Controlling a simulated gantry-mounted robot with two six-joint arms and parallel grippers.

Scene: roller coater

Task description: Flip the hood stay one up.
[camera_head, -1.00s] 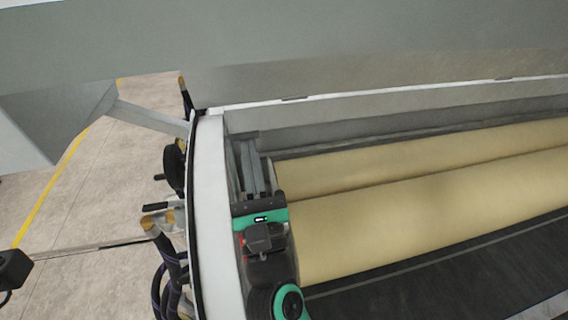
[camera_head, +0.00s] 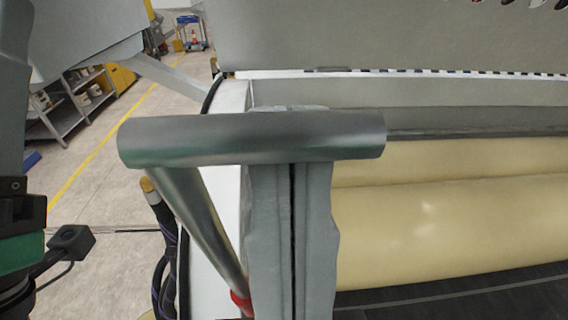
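A shiny metal bar (camera_head: 250,138) lies level across the near middle. A slanted rod (camera_head: 200,220) runs down from its left part to a red ring (camera_head: 241,302). I take this T-shaped piece for the hood stay, but cannot be sure. Two grey fingers, my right gripper by their place (camera_head: 292,110), stand upright behind the bar, tips just above it. They are almost together with a thin dark gap; nothing shows between them. I cannot tell whether they touch the bar. Part of my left arm with a green band (camera_head: 20,252) is at the left edge; its fingers are unclear.
The cream rollers (camera_head: 450,215) lie to the right, inside the machine's white side wall (camera_head: 215,255). A grey hood panel (camera_head: 400,35) is above. Dark hoses (camera_head: 165,260) hang left of the wall. Shelving (camera_head: 75,100) and open floor are farther left.

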